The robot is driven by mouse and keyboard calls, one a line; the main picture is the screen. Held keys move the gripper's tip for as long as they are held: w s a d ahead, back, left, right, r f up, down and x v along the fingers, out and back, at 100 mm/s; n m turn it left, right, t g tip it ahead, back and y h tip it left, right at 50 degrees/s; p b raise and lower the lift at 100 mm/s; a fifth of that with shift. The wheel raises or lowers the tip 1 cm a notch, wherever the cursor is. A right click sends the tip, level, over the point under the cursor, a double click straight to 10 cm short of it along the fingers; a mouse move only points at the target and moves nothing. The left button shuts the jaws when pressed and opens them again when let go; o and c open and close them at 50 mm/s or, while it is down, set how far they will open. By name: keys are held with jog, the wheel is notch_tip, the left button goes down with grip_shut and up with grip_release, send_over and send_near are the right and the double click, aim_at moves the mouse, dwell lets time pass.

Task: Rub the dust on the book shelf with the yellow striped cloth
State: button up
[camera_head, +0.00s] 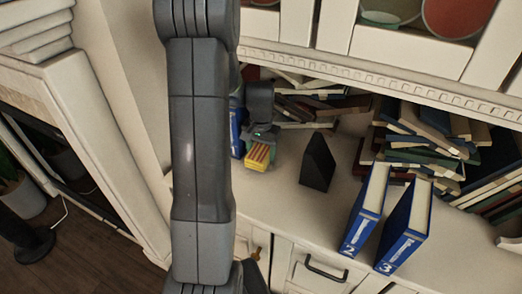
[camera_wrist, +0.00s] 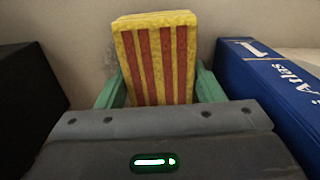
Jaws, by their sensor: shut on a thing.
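The yellow cloth with red stripes (camera_head: 259,156) is a thick block shape. My gripper (camera_head: 263,136) is shut on it, low over the white book shelf (camera_head: 285,205). In the wrist view the cloth (camera_wrist: 158,60) stands between the green fingers of my gripper (camera_wrist: 157,90), its striped face towards the camera. A pale shelf surface lies behind it; I cannot tell whether the cloth touches it. I cannot make out the dust clearly in either view. My arm hides part of the shelf's left side in the head view.
A black bookend (camera_head: 317,163) stands right of the cloth. Blue books numbered 2 (camera_head: 364,212) and 3 (camera_head: 405,228) stand further right. Blue book 1 (camera_wrist: 275,95) is close on the wrist view's right. Piled books (camera_head: 425,150) lie behind. Bare shelf shows in front of the bookend.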

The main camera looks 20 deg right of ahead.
aim_at(272, 165)
jog(key=shift+f+b, duration=0.55)
jog(key=shift+f, duration=0.25)
jog(key=shift+s, duration=0.1)
jog(key=shift+s+d+r, duration=0.1)
jog(key=shift+s+d, duration=1.15)
jog(key=shift+s, duration=0.15)
jog(key=shift+s+d, duration=1.3)
jog(key=shift+s, duration=0.3)
jog(key=shift+w+a, duration=1.3)
jog(key=shift+w, duration=0.25)
jog(key=shift+w+a, duration=1.3)
jog(key=shift+w, duration=0.25)
